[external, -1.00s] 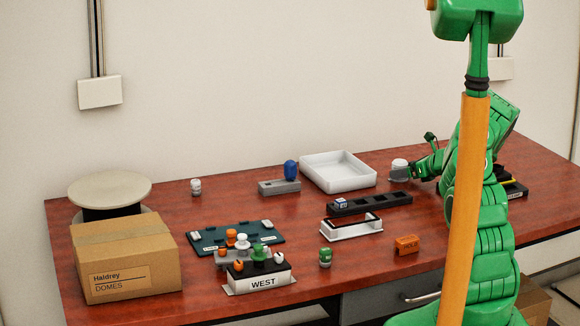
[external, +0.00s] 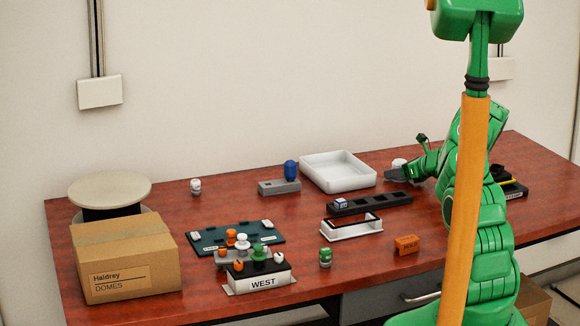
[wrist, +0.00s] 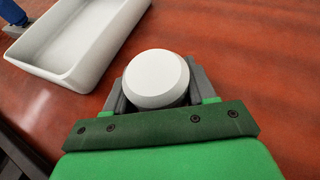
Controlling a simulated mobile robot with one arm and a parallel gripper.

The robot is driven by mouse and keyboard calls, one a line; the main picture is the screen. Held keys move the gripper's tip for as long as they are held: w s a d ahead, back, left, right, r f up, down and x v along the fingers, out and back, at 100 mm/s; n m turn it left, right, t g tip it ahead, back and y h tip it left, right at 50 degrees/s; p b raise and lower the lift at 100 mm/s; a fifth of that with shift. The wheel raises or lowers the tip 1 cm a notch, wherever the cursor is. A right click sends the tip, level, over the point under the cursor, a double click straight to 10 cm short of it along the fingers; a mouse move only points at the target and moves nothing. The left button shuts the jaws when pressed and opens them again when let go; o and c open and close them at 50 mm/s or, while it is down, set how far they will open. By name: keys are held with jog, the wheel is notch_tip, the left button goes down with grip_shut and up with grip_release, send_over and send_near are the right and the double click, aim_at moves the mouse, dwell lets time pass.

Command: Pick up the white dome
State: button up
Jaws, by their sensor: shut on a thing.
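The white dome (wrist: 158,78) sits between the two grey fingers of my gripper (wrist: 160,88) in the wrist view, with a finger touching each side. My gripper is shut on it. In the external view the dome (external: 399,162) shows only as a small white top behind my gripper (external: 400,175), at the back right of the table. Its lower part is hidden by the fingers. I cannot tell whether its underside touches the table.
A white tray (external: 338,186) stands just left of the dome. A dark slotted rack (external: 385,202) lies in front. A blue-topped piece on a grey block (external: 280,187) stands farther left. A WEST stand (external: 258,284) and a cardboard box (external: 125,262) are at front left. Open table lies behind my gripper.

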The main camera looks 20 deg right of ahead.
aim_at(397, 160)
jog(key=shift+r, duration=0.55)
notch_tip(397, 160, up, 2)
jog(key=shift+r, duration=0.25)
jog(key=s+a+r, duration=0.4)
jog(key=s+r, duration=0.5)
jog(key=s, duration=0.4)
jog(key=shift+s+r, duration=0.2)
jog(key=shift+s, duration=0.05)
